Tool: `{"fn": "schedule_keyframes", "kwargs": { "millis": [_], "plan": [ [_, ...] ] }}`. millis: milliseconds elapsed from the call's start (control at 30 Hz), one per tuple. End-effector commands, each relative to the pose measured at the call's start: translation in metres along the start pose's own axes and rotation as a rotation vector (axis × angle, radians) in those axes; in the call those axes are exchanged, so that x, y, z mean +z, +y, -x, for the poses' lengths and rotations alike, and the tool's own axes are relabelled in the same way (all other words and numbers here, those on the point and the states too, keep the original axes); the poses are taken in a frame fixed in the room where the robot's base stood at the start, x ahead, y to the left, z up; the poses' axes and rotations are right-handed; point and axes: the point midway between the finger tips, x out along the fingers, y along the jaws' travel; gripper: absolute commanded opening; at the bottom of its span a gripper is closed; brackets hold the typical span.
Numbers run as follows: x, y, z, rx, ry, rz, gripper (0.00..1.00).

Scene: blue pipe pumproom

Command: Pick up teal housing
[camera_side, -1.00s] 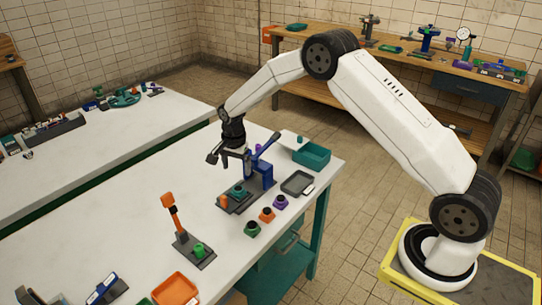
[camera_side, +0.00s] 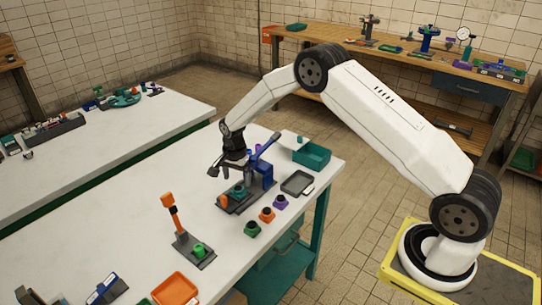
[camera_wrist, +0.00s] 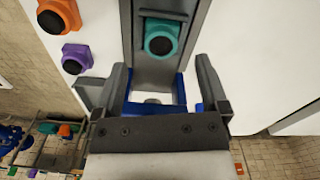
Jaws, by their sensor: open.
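The teal housing (camera_side: 238,190) sits on the dark grey base of a blue lever fixture (camera_side: 267,174) on the white bench. In the wrist view, the teal housing (camera_wrist: 161,38) is a square block with a black ring, resting in a grey channel, ahead of my fingers. My gripper (camera_side: 228,170) is open and empty, just above the fixture base and close to the housing. In the wrist view, my gripper's (camera_wrist: 162,68) fingers are spread, with the blue fixture part between and below them. No contact with the housing is visible.
Green (camera_side: 252,229), orange (camera_side: 267,215) and purple (camera_side: 281,202) housings stand in a row in front of the fixture. A grey tray (camera_side: 297,183) and a teal bin (camera_side: 312,156) lie to the right. The fixture's blue lever (camera_side: 266,145) rises beside my gripper.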

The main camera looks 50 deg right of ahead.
Motion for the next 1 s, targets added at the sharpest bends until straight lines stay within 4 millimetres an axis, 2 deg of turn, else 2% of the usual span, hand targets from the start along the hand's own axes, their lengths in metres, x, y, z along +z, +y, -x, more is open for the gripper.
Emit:
{"fn": "schedule_keyframes", "kwargs": {
  "millis": [100, 300, 867, 900, 967, 1000],
  "plan": [
    [0.001, 0.0, -0.015, 0.002, -0.001, 0.0, 0.94],
    [0.001, -0.001, -0.033, -0.001, 0.0, 0.0, 0.94],
    [0.0, -0.001, -0.036, -0.002, 0.0, 0.0, 0.94],
    [0.001, -0.001, -0.036, -0.002, 0.0, 0.0, 0.91],
    [0.0, -0.001, -0.036, -0.002, 0.0, 0.0, 0.72],
    [0.0, -0.001, -0.036, -0.002, 0.0, 0.0, 0.59]
  ]
}}
